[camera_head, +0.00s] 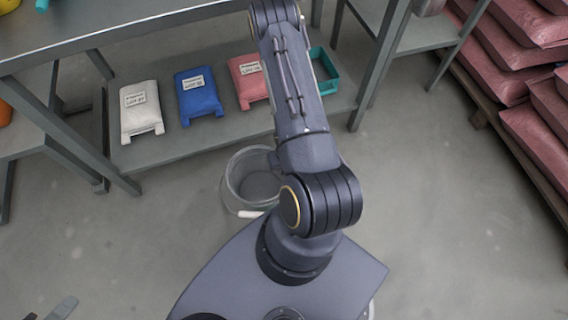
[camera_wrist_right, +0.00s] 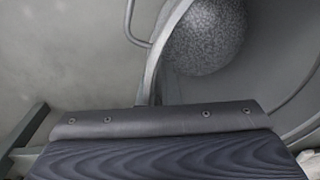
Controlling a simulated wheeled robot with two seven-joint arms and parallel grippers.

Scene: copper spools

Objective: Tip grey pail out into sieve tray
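A grey pail (camera_head: 232,192) with a pale handle grip stands on the floor, just beyond my base. My own link hides part of its right side. In the right wrist view a grey pail (camera_wrist_right: 285,60) fills the upper right, with rounded speckled material inside and a wire handle at its left. A teal open tray (camera_head: 329,84) is on the low shelf, partly behind my link. I cannot tell whether it has a mesh. My left gripper is not in view.
White (camera_head: 141,112), blue (camera_head: 199,96) and pink (camera_head: 249,80) labelled sacks lie on the low shelf (camera_head: 180,150) under a grey bench (camera_head: 130,25). Stacked red sacks (camera_head: 500,45) stand on a pallet at the right. The floor (camera_head: 460,230) at the lower right is clear.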

